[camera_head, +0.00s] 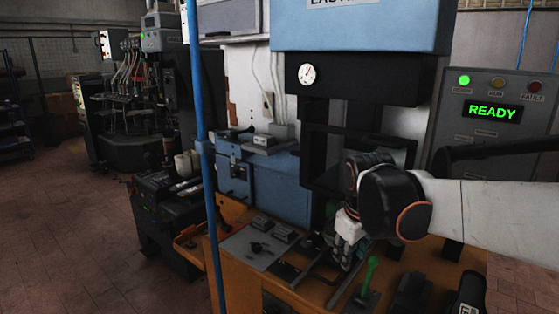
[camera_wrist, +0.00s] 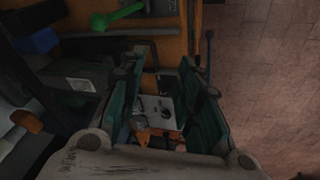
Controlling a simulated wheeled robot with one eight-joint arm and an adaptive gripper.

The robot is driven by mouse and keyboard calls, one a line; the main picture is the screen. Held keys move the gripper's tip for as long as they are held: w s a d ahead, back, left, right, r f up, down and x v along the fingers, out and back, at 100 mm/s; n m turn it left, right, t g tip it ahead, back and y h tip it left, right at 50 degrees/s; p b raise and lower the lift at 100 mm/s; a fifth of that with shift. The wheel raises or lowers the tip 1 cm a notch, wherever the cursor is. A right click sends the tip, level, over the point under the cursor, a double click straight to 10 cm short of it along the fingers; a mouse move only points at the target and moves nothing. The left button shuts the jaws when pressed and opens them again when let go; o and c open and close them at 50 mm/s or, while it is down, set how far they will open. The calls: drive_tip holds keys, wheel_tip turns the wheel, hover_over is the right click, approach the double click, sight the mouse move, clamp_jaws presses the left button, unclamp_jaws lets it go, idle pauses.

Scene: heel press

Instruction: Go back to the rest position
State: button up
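My gripper (camera_head: 346,246) hangs low over the front of the orange bench (camera_head: 235,275), in front of the blue press. In the wrist view my gripper's two dark green finger pads (camera_wrist: 168,85) stand apart with a gap between them. I see nothing held in the gap; a grey plate and small orange and white parts show through it, below. A green-handled lever (camera_head: 369,276) stands to the right of my gripper. It also shows at the top left of the wrist view (camera_wrist: 116,18), apart from the fingers.
The press (camera_head: 360,28) stands behind my gripper. A panel (camera_head: 491,112) at right reads READY, with its green lamp lit. A blue pole (camera_head: 205,150) rises at the left bench edge. Open floor (camera_head: 65,220) lies left.

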drive_tip(key=s+d+f+m+t, duration=0.1)
drive_tip(key=s+m, duration=0.2)
drive_tip(key=s, duration=0.6)
drive_tip(key=s+d+f+m+t, duration=0.1)
drive_tip(key=s+d+m+t, duration=0.1)
drive_tip(key=s, duration=0.8)
drive_tip(key=shift+d+m+y, duration=0.2)
drive_tip(key=shift+m+y, duration=0.1)
drive_tip(key=shift+m, duration=0.5)
drive_tip(key=shift+s, duration=0.1)
